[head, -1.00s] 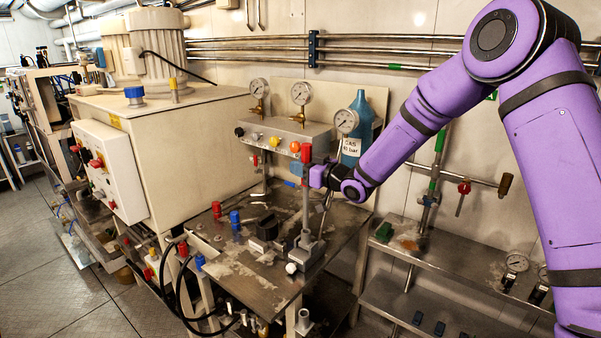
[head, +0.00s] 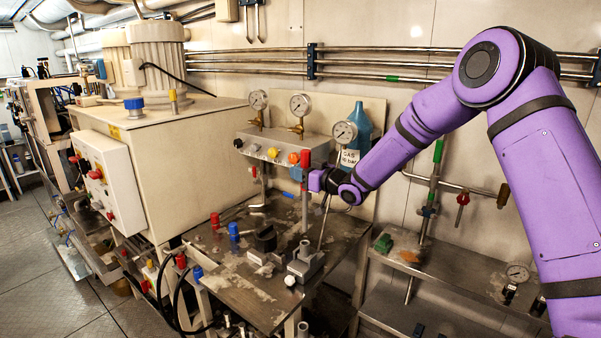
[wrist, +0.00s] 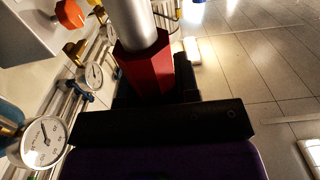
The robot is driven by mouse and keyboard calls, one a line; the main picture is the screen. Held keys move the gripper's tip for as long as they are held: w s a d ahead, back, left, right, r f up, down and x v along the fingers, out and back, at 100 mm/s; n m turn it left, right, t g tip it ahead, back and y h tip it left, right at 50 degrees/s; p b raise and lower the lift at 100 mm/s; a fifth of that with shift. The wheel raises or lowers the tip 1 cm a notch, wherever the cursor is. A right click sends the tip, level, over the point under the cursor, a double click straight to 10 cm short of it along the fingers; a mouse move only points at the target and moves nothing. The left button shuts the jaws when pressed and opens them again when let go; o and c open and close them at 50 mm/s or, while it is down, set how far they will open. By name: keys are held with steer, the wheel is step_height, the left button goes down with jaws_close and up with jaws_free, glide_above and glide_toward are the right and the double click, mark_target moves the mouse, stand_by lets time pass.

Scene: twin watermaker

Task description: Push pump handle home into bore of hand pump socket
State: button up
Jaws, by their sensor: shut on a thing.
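The pump handle (head: 305,208) is a grey metal rod with a red grip, standing about upright in the head view. My gripper (head: 309,180) is shut on the red grip (wrist: 145,70), which fills the space at the dark jaws in the wrist view; the metal rod runs out of the top of that view. The hand pump socket (head: 304,256) is a short grey upright tube on a metal block on the bench. The rod's lower end shows just above the socket's mouth, roughly in line with it and apparently clear of it. Depth alignment cannot be told.
The metal bench (head: 235,285) carries red and blue caps (head: 234,231) and a dark block (head: 265,238). Behind stand a grey valve box (head: 275,146), gauges (head: 345,132) and a blue gas bottle (head: 358,122). A lower shelf (head: 450,270) is at right.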

steer(key=shift+f, duration=0.1)
steer(key=shift+f, duration=4.35)
stand_by(0.5)
steer(key=o, duration=0.9)
steer(key=shift+c, duration=0.2)
steer(key=v, duration=1)
steer(key=shift+s+d, duration=0.3)
steer(key=shift+r, duration=0.1)
